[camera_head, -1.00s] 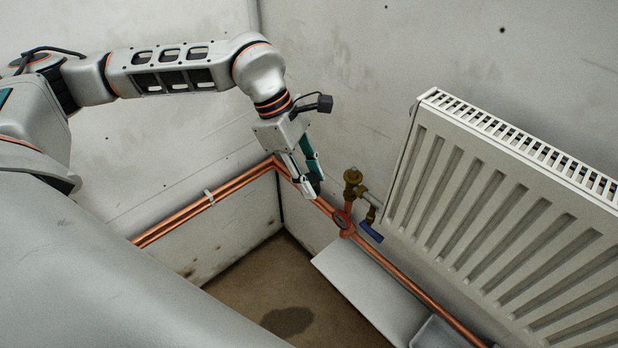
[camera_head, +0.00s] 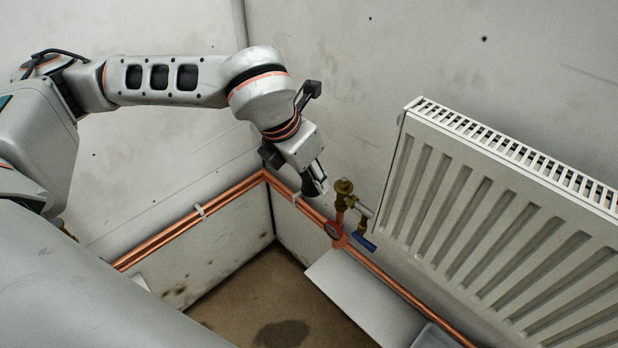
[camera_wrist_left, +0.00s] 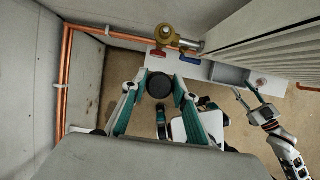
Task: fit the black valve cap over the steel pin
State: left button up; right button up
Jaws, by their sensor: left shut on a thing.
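My left gripper (camera_wrist_left: 157,92) is shut on the round black valve cap (camera_wrist_left: 159,87), held between its two fingers in the left wrist view. In the head view the left gripper (camera_head: 320,185) is just left of the brass valve (camera_head: 344,188), at about the height of its top; the cap is hard to make out there. The brass valve (camera_wrist_left: 165,34) lies beyond the cap in the wrist view, with a clear gap between them. The steel pin is too small to tell apart on the valve. My right gripper (camera_wrist_left: 246,89) shows in the wrist view with its fingers apart.
A white radiator (camera_head: 500,210) stands right of the valve. Copper pipes (camera_head: 200,222) run along the walls. A white ledge (camera_head: 365,295) and a grey tray (camera_head: 432,337) lie below.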

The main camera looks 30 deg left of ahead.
pick_arm(q)
send_near(345, 178)
jog(key=shift+f, duration=0.75)
jog(key=shift+w+d+f+p, duration=0.15)
jog(key=shift+w+p, duration=0.05)
jog(key=shift+w, duration=0.25)
jog(key=shift+w+d+f+p, duration=0.15)
jog(key=shift+w+p, duration=0.05)
jog(key=shift+w, duration=0.25)
jog(key=shift+w+d+f+b, duration=0.3)
jog(key=shift+w+f+b, duration=0.2)
jog(key=shift+w+f, duration=0.3)
jog(key=shift+w+f+b, duration=0.1)
jog(key=shift+f+b, duration=0.45)
jog(key=shift+f, duration=0.25)
jog(key=shift+r, duration=0.25)
jog(key=shift+f, duration=0.1)
